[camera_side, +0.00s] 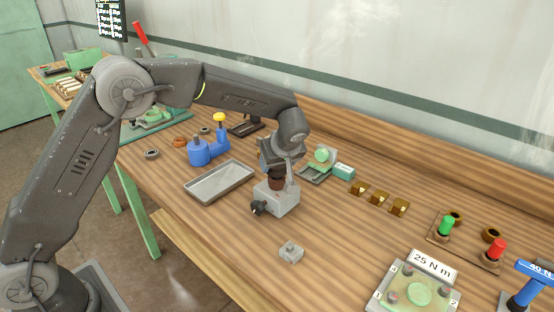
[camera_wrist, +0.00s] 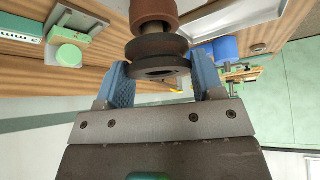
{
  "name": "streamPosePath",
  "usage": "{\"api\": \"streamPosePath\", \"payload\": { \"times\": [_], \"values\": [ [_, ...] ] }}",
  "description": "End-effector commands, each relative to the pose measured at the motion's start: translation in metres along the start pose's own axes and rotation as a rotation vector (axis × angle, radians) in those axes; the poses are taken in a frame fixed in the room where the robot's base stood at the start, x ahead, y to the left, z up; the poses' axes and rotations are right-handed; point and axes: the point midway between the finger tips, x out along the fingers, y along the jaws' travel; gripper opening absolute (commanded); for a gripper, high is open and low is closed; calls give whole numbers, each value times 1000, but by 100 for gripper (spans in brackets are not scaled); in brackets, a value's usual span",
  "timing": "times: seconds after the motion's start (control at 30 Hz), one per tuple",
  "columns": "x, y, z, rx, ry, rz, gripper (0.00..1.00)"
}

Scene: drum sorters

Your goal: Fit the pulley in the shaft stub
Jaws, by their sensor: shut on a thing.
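My gripper (camera_side: 279,168) points down over a grey block (camera_side: 280,203) with a black knob on its front left side. In the wrist view, the blue fingers of my gripper (camera_wrist: 162,82) are shut on a dark grooved pulley (camera_wrist: 158,47), whose round bore faces the camera. A rust-brown cylinder (camera_wrist: 153,12) is in line with the pulley, just beyond it. In the side view the brown cylinder (camera_side: 277,184) shows above the grey block. The shaft stub's tip is hidden, and I cannot tell whether the pulley is around it.
An empty metal tray (camera_side: 218,184) lies left of the block. Blue cylinders with a yellow knob (camera_side: 219,117) stand behind it. A green-topped fixture (camera_side: 321,157) is behind right, with several brass blocks (camera_side: 379,197) beyond.

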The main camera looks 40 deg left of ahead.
Motion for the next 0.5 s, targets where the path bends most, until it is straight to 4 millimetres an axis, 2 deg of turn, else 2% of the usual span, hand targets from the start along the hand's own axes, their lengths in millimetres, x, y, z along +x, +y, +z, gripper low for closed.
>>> {"api": "streamPosePath", "payload": {
  "times": [0.5],
  "values": [
    [10,0,6,-1,1,0,26]
  ]
}}
